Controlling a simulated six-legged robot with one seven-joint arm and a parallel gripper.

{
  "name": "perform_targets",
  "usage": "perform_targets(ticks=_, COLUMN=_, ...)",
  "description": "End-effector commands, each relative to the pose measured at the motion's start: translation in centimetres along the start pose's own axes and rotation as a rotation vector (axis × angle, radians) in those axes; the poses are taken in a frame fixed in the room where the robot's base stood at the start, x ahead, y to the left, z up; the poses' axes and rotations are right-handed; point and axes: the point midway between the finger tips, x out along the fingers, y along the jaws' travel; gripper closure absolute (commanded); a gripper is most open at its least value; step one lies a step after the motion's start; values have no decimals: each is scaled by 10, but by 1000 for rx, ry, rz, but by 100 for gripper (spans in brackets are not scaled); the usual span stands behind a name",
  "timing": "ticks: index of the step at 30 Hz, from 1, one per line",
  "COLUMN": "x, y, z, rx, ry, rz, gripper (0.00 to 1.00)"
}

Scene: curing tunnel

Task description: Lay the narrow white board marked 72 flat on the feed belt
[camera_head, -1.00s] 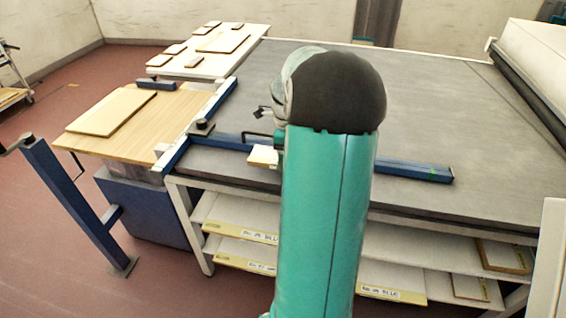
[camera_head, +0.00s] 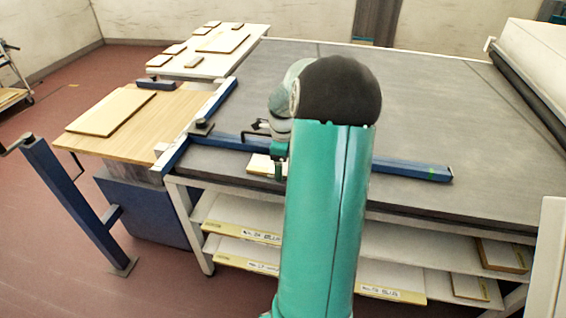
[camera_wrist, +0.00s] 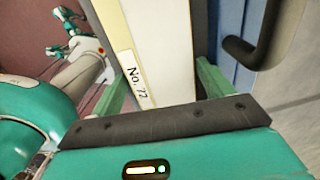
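The narrow white board marked 72 (camera_wrist: 165,50) fills the middle of the wrist view, with its "No. 72" label on the near end. My gripper (camera_wrist: 160,88) has a green finger at each side of it and appears shut on it. In the head view, a pale end of the board (camera_head: 262,165) shows just left of my arm, low over or on the grey feed belt (camera_head: 450,120), close to the blue bar. I cannot tell whether it touches the belt. My arm hides the rest of the board and most of the gripper.
A blue bar (camera_head: 410,171) with a black handle crosses the belt's near side. A wooden side table (camera_head: 150,115) with a board is at left, and a white table (camera_head: 215,65) with several boards is behind it. Shelves below hold labelled boards. The belt beyond the bar is clear.

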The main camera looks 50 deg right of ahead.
Motion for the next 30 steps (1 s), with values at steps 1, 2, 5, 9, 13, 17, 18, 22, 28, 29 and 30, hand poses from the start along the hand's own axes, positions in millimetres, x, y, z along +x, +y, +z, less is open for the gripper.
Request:
perform_targets(ticks=1, x=0, y=-1, z=-1, rx=1, ry=0, rz=-2, gripper=19)
perform_targets(ticks=2, x=-1, y=-1, z=-1, rx=1, ry=0, rz=-2, gripper=19)
perform_targets(ticks=5, x=-1, y=-1, z=-1, rx=2, ry=0, rz=-3, gripper=19)
perform_targets(ticks=9, x=-2, y=-1, z=-1, rx=2, ry=0, rz=-3, gripper=19)
perform_targets(ticks=13, x=-10, y=-1, z=0, rx=1, ry=1, rz=-5, gripper=19)
perform_targets(ticks=17, x=-32, y=-2, z=0, rx=1, ry=0, rz=-7, gripper=19)
perform_targets(ticks=18, x=-40, y=-1, z=0, rx=0, ry=0, rz=-7, gripper=19)
perform_targets(ticks=22, x=-70, y=-1, z=0, rx=0, ry=0, rz=-7, gripper=19)
perform_targets(ticks=28, x=-107, y=-1, z=0, rx=0, ry=1, rz=-5, gripper=19)
perform_targets(ticks=29, x=-111, y=-1, z=0, rx=0, ry=1, rz=-3, gripper=19)
perform_targets(ticks=30, x=-115, y=-1, z=0, rx=0, ry=1, rz=-2, gripper=19)
